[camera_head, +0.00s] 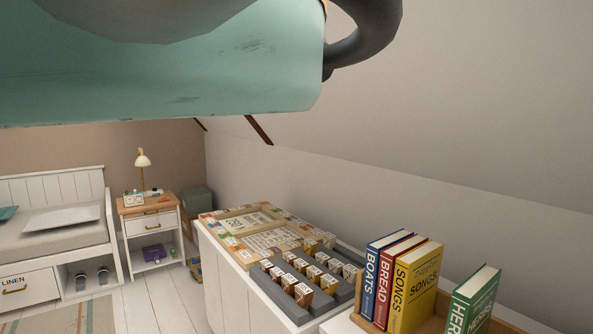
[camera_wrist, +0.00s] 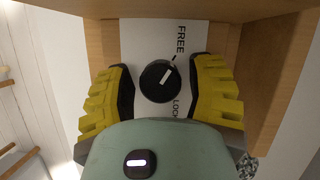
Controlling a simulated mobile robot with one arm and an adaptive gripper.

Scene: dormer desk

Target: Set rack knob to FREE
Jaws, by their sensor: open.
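The round black knob (camera_wrist: 155,88) sits on a white label plate (camera_wrist: 143,42) in the wrist view. The plate reads FREE near its top right and LOCK lower right. The knob's white pointer mark slants up and right, towards the small tick beside FREE. My gripper (camera_wrist: 160,68) is open, with one yellow-padded finger on each side of the knob. Gaps show between both fingers and the knob. In the head view the wooden book rack (camera_head: 513,328) holds several upright books at the lower right; no knob shows there, nor does my gripper.
Wooden panels border the plate on the left (camera_wrist: 98,40) and right (camera_wrist: 270,70). In the head view, a white cabinet (camera_head: 232,286) carries a game board (camera_head: 240,215) and a grey tray of lettered blocks (camera_head: 285,303). A bed and nightstand stand farther back left.

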